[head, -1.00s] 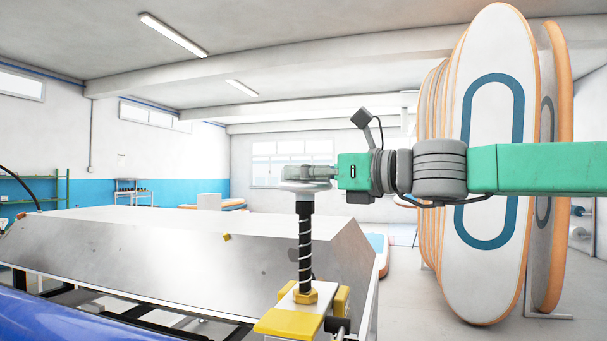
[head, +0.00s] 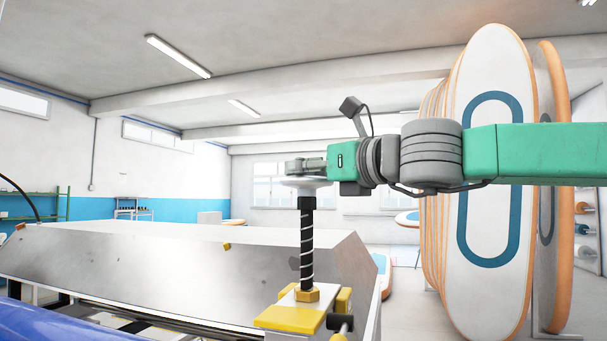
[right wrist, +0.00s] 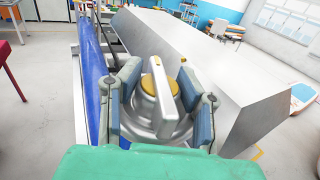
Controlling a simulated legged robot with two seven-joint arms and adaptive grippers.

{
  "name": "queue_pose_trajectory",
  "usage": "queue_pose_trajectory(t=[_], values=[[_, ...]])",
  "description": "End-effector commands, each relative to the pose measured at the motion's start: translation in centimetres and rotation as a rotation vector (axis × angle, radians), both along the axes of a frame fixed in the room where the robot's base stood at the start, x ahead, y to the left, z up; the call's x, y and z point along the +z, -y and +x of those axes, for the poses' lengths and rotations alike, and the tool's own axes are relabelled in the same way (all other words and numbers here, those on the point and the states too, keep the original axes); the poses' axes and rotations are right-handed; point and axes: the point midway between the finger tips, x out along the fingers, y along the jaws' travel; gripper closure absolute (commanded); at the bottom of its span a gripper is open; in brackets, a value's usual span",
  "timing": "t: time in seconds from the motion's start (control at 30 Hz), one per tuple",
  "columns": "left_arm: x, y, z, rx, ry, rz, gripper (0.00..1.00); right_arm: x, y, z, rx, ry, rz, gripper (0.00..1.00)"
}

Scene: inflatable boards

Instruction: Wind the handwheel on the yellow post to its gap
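The pale handwheel (head: 296,182) sits on top of a dark threaded screw (head: 307,240), which stands upright from the yellow post (head: 290,319). In the right wrist view the handwheel (right wrist: 161,97) shows a raised silver bar across it and a yellow centre. My right gripper (head: 306,166) comes in from the right at the top of the handwheel. In the right wrist view its two blue-grey fingers (right wrist: 158,82) are spread on either side of the bar, with room visible between bar and fingers. Contact with the rim cannot be told. The gap is not clearly seen. My left gripper is not in view.
A large grey metal block with sloping sides (head: 180,270) lies left of and behind the post. A blue rounded surface (head: 50,322) is at the lower left. Tall white boards with orange edges (head: 490,220) stand at the right, behind my right arm.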

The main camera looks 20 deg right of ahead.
Motion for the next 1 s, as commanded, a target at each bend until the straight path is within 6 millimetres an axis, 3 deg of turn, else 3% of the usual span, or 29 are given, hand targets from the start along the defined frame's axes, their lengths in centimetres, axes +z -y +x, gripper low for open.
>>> queue_pose_trajectory(t=[0.47, 1.0], values=[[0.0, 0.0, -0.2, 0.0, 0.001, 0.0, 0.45, 0.1, 0.4, -0.6, 0.0, 0.001, 0.002, 0.45], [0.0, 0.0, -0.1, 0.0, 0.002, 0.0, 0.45, 0.0, 5.4, -9.1, -0.001, 0.001, 0.004, 0.45]])
